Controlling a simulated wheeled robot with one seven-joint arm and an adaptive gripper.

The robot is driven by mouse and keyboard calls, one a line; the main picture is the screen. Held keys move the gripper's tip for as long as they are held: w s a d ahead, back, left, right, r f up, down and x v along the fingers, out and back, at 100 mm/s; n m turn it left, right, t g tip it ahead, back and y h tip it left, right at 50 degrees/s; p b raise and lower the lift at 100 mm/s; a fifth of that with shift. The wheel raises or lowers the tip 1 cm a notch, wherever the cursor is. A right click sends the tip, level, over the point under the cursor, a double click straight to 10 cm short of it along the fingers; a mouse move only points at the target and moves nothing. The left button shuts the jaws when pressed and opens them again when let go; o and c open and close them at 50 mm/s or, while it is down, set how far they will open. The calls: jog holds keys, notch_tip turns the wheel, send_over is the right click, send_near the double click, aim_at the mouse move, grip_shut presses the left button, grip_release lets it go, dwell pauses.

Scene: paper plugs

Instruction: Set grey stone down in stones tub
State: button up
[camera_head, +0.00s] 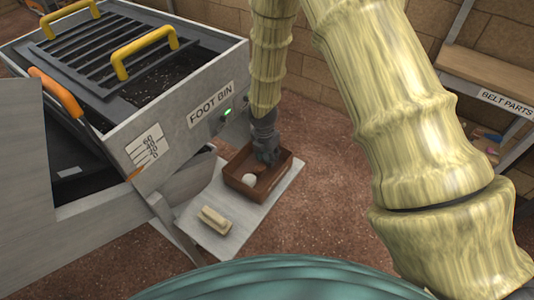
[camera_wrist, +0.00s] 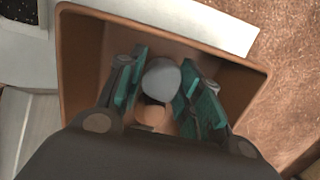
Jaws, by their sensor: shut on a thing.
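A grey rounded stone (camera_wrist: 161,78) is between the two teal-padded fingers of my gripper (camera_wrist: 160,90) in the wrist view. My gripper is shut on it, with the fingertips inside a brown open tub (camera_wrist: 73,60). In the head view the tub (camera_head: 272,198) sits on a pale shelf, and my gripper (camera_head: 266,160) reaches down into its far part. A pale round stone (camera_head: 249,180) shows inside the tub there; I cannot tell whether it is the held one. The grey stone's contact with the tub floor is unclear, and my gripper hides the tub's near part in the wrist view.
A pale block (camera_head: 215,220) lies on the shelf (camera_head: 232,243) in front of the tub. The large grey foot bin (camera_head: 185,100), with yellow handles and a grille, stands at left. A rack labelled belt parts (camera_head: 505,102) is at right. Brown floor lies between.

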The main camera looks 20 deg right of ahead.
jog(key=shift+f, duration=0.25)
jog(key=o, duration=1.1)
jog(key=shift+r, duration=0.1)
notch_tip(320, 180, up, 13)
jog(key=p, duration=1.1)
jog(key=shift+s, duration=0.1)
jog(key=shift+a, duration=0.1)
dwell(0.3)
